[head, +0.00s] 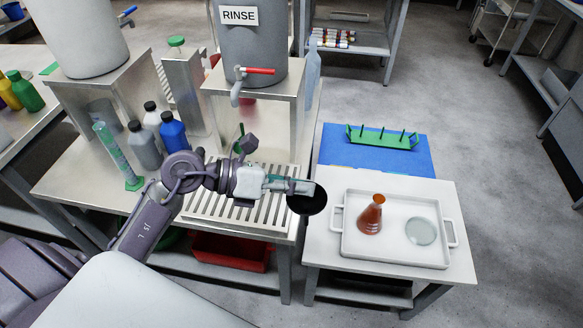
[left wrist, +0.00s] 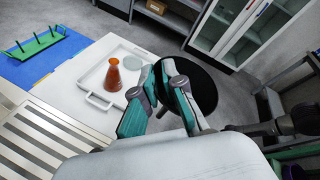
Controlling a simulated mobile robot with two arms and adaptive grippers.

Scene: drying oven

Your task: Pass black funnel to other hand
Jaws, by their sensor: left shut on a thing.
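The black funnel (head: 309,202) is a dark, round, wide-mouthed piece held in the air by my left gripper (head: 303,187). In the head view it is over the gap between the slatted steel bench and the white table. In the left wrist view the funnel (left wrist: 205,88) shows as a large black disc beside the teal fingers of the left gripper (left wrist: 158,74), which are shut on its edge. The exact contact is partly hidden by the fingers.
A white tray (head: 350,247) on the white table holds an orange flask (head: 370,215) and a clear glass dish (head: 421,231). A green rack (head: 382,137) stands on a blue mat (head: 343,156). A red tap (head: 258,71) and several bottles are behind my left arm.

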